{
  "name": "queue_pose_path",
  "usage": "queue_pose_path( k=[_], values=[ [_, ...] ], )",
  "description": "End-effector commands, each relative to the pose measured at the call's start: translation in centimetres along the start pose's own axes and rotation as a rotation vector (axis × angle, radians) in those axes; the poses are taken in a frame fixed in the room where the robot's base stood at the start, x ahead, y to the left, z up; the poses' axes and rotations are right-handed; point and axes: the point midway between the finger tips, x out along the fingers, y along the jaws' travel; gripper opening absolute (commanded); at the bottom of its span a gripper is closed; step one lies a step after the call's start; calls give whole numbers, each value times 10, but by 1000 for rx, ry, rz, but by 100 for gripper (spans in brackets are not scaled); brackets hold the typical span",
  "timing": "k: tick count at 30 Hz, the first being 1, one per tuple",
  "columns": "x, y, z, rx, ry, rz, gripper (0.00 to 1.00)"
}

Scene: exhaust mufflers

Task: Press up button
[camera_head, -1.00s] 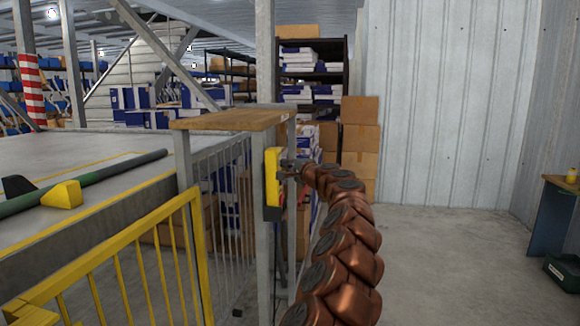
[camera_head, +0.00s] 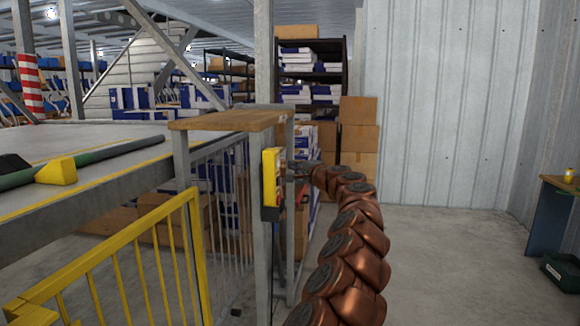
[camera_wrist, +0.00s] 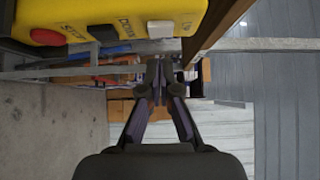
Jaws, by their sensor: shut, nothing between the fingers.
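The yellow control box (camera_head: 269,180) is mounted on a grey post under a wooden top. In the wrist view, the box (camera_wrist: 85,10) carries a red STOP button (camera_wrist: 46,37), a black DOWN button (camera_wrist: 103,33) and a white UP button (camera_wrist: 160,29) in a row. My gripper (camera_wrist: 160,70) is shut and empty. Its tips line up with the UP button in the wrist view, with a small gap between them in the picture. In the head view, my gripper (camera_head: 298,168) is just right of the box, and the button face is hidden.
A raised grey platform (camera_head: 110,152) with a green pipe and a yellow block (camera_head: 56,171) is at left. A yellow railing (camera_head: 120,262) stands in front. Cardboard boxes (camera_head: 359,135) are stacked behind the post.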

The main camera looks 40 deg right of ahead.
Motion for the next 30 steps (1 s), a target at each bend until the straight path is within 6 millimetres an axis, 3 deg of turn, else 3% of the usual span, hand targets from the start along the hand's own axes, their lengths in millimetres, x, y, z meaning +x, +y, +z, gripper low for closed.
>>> queue_pose_path(
  k=[30],
  values=[
    [-76, -2, -2, 1, 1, -5, 0]
  ],
)
